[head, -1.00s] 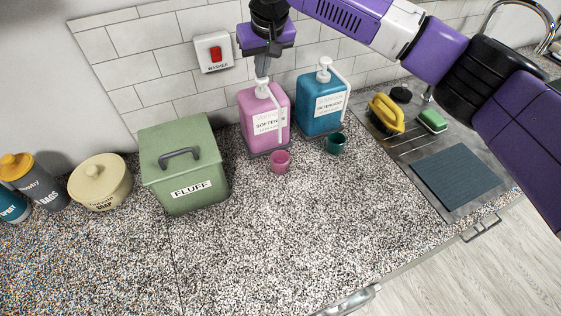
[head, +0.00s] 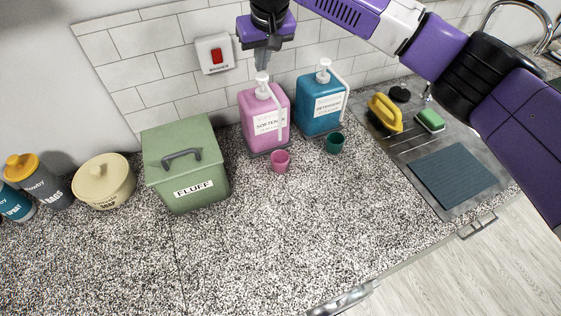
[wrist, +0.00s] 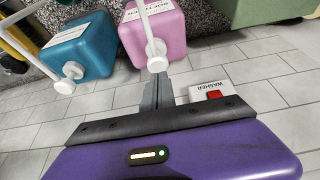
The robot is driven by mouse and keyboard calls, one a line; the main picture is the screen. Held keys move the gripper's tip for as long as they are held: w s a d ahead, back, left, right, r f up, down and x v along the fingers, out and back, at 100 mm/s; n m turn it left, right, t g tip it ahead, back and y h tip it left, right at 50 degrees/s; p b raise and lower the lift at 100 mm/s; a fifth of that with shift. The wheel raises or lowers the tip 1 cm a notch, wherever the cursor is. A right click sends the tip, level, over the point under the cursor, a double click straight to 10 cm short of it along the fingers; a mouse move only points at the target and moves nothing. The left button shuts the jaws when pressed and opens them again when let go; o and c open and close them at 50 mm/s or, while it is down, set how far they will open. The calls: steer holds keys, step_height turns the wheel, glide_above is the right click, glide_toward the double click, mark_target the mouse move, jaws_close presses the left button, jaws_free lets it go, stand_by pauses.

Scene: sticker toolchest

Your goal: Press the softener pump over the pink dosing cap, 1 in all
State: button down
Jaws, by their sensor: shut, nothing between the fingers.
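The pink softener bottle (head: 263,112) stands upright on the counter near the wall, with a white pump head (head: 262,80) and a long spout tube in front. It also shows in the wrist view (wrist: 168,28). The pink dosing cap (head: 281,161) sits on the counter in front of the bottle, below the spout. My gripper (head: 262,68) is shut and empty, pointing down just above the pump head; whether it touches the head I cannot tell. In the wrist view the closed fingers (wrist: 158,82) point toward the white pump head (wrist: 157,58).
A blue detergent bottle (head: 320,102) with its own pump stands to the right, a teal cap (head: 334,143) before it. A green FLUFF bin (head: 184,165) is at left. A washer switch (head: 214,54) is on the wall. The front counter is clear.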

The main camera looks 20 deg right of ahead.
steer(key=shift+r+p, duration=2)
steer(key=shift+r, duration=1.05)
